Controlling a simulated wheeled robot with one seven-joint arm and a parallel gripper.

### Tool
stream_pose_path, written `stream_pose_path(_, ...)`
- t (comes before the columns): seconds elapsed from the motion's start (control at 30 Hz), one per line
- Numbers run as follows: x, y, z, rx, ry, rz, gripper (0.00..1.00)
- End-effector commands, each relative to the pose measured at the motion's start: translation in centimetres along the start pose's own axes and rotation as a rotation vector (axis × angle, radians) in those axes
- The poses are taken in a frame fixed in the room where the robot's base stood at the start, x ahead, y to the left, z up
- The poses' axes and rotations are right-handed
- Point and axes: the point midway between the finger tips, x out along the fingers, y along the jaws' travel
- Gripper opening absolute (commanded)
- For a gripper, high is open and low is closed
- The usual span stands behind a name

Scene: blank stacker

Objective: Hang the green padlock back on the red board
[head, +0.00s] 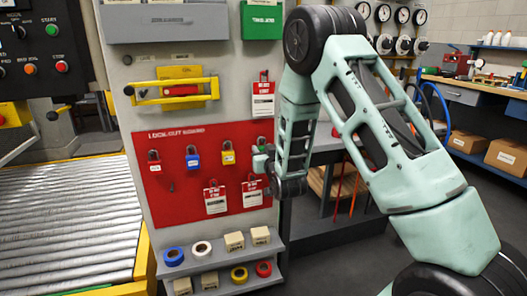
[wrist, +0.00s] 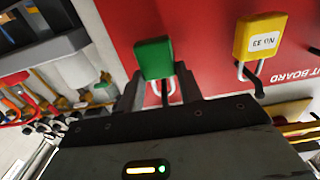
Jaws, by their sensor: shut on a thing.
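The red board (head: 185,195) is on the front of a pale panel, with red (head: 153,158), blue (head: 192,160) and yellow (head: 228,157) padlocks in a row along it. My gripper (head: 261,160) is at the board's right edge, right of the yellow padlock. In the wrist view, the green padlock (wrist: 153,57) is between the fingertips of my gripper (wrist: 158,85), which is shut on it. Its metal shackle shows below the body in that view. The padlock is in front of the board (wrist: 205,45), beside the yellow padlock (wrist: 258,38). Whether its shackle touches a hook cannot be told.
Red-and-white tags (head: 215,200) hang low on the board, and another tag (head: 263,100) hangs above it. A yellow bar (head: 175,92) projects above the board. A grey shelf (head: 225,280) with tape rolls is below. A roller conveyor (head: 65,230) is at left.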

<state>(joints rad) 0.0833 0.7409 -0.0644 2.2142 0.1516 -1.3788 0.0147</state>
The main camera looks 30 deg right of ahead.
Motion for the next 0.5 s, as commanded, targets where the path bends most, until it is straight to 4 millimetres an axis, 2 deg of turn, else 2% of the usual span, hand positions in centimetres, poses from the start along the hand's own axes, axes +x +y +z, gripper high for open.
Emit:
stream_pose_path(0.03, 0.0, 0.0, -0.02, 0.0, 0.001, 0.0, 0.11)
stream_pose_path(0.07, 0.0, 0.0, -0.03, 0.0, 0.001, 0.0, 0.41)
stream_pose_path(0.13, 0.0, 0.0, -0.02, 0.0, 0.001, 0.0, 0.61)
stream_pose_path(0.5, -0.45, -0.01, 0.04, 0.0, -0.001, 0.0, 0.61)
